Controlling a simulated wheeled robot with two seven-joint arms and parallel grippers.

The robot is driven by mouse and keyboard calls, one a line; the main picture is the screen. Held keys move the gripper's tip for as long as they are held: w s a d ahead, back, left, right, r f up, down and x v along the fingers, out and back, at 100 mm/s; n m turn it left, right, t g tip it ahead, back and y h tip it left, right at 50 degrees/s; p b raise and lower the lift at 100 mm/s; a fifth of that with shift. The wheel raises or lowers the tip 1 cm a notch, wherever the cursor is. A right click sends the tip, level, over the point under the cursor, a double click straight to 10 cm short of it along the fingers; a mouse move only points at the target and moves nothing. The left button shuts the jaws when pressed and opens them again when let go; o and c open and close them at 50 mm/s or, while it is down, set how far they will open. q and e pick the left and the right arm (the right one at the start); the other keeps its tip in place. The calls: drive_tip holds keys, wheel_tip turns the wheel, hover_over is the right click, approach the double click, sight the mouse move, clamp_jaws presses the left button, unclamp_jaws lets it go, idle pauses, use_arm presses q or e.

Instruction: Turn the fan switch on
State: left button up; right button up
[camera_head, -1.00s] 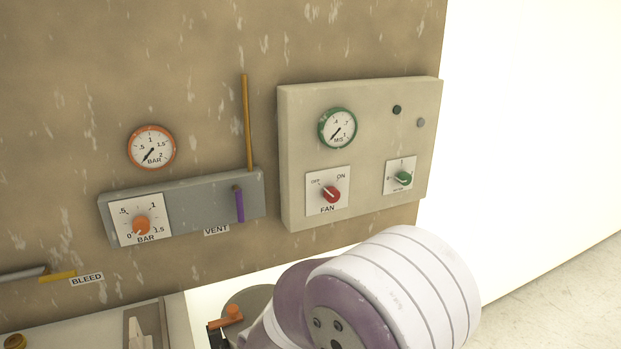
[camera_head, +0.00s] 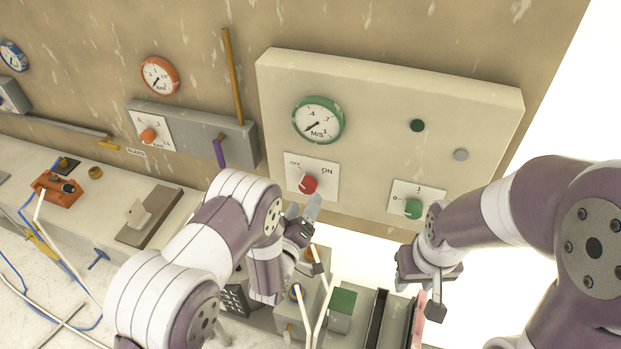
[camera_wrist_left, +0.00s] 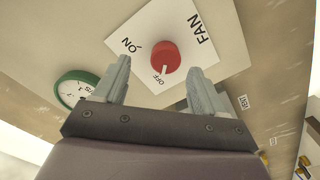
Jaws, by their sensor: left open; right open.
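The red fan knob (camera_head: 308,184) sits on a white plate marked OFF, ON and FAN (camera_head: 326,190), on the beige panel (camera_head: 385,90). Its pointer is turned towards OFF. In the left wrist view the knob (camera_wrist_left: 155,57) shows ahead, between the two grey fingers. My left gripper (camera_head: 302,208) is open just below the knob in the head view, and it shows open and empty in the left wrist view (camera_wrist_left: 158,70). I cannot tell whether a finger touches the plate. My right gripper (camera_head: 428,282) is open, below the green knob.
A green knob (camera_head: 413,209) sits right of the fan knob. A green-rimmed M/S gauge (camera_head: 319,119) is above. A grey box with a purple lever (camera_head: 219,152) lies left. A grey block with a green top (camera_head: 343,302) stands below, between my arms.

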sight(306, 189)
use_arm(q)
drive_tip(key=w+p, duration=0.1)
drive_tip(key=w, duration=0.5)
drive_tip(key=shift+a+r+p, duration=0.15)
drive_tip(key=shift+p, duration=0.25)
drive_tip(key=shift+w+d, duration=0.15)
drive_tip(key=shift+d, duration=0.1)
drive_tip(key=shift+w+d, duration=0.15)
drive_tip(key=shift+d, duration=0.4)
drive_tip(key=shift+a, duration=0.35)
drive_tip(key=c, duration=0.9)
drive_tip(key=shift+c, duration=0.5)
drive_tip(key=shift+d, duration=0.15)
drive_tip(key=shift+c, duration=0.2)
use_arm(e)
drive_tip(key=r, duration=0.1)
drive_tip(key=a+r, duration=0.1)
drive_tip(key=shift+a+r, duration=0.15)
drive_tip(key=shift+r, duration=0.25)
